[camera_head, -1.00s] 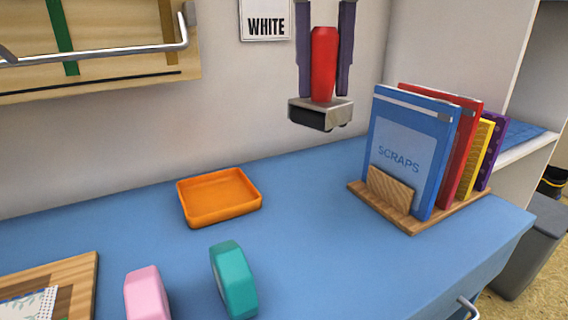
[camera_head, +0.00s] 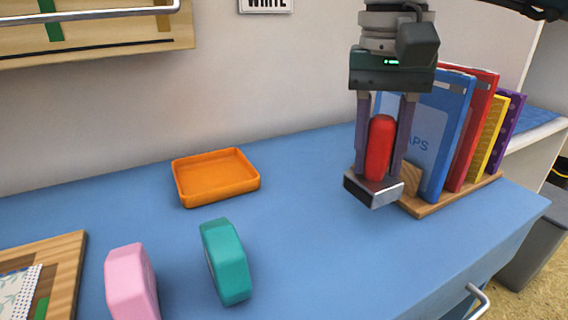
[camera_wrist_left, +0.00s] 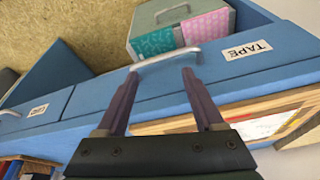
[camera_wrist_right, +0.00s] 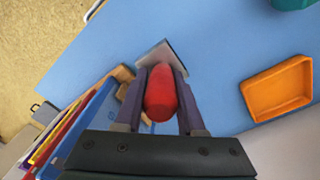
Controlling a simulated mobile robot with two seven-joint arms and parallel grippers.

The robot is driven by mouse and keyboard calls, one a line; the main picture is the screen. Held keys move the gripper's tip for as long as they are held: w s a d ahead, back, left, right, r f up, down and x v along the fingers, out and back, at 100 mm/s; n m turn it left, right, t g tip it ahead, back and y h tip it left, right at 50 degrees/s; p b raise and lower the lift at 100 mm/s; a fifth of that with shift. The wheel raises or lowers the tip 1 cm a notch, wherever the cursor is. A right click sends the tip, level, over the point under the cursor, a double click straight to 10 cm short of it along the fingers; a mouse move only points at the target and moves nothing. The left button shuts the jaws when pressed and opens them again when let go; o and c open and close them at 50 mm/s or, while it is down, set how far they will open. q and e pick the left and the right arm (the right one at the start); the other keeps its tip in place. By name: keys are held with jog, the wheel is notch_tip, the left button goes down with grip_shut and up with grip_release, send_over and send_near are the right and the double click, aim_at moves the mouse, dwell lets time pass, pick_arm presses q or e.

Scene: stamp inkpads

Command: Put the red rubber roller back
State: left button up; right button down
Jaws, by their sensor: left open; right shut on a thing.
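The red rubber roller (camera_head: 380,150) has a red handle and a grey metal head with a dark underside. My right gripper (camera_head: 384,165) is shut on its red handle and holds it upright, head down, in front of the wooden folder rack. It also shows in the right wrist view (camera_wrist_right: 160,92), between the fingers. Whether the head touches the blue tabletop is hard to tell. An orange tray (camera_head: 216,178) lies empty on the table, left of the roller. My left gripper (camera_wrist_left: 158,90) is open and empty in the left wrist view, near a drawer handle.
The rack (camera_head: 432,208) with upright folders stands close at the right. A teal block (camera_head: 226,262) and a pink block (camera_head: 131,282) stand at the front. A wooden board (camera_head: 66,258) lies at the left. The table (camera_head: 300,220) is clear in the middle.

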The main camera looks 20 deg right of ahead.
notch_tip(320, 180, down, 5)
jog(key=shift+f+b, duration=0.1)
jog(key=shift+b, duration=0.25)
jog(key=shift+f, duration=0.1)
jog(key=c, duration=0.5)
grip_release()
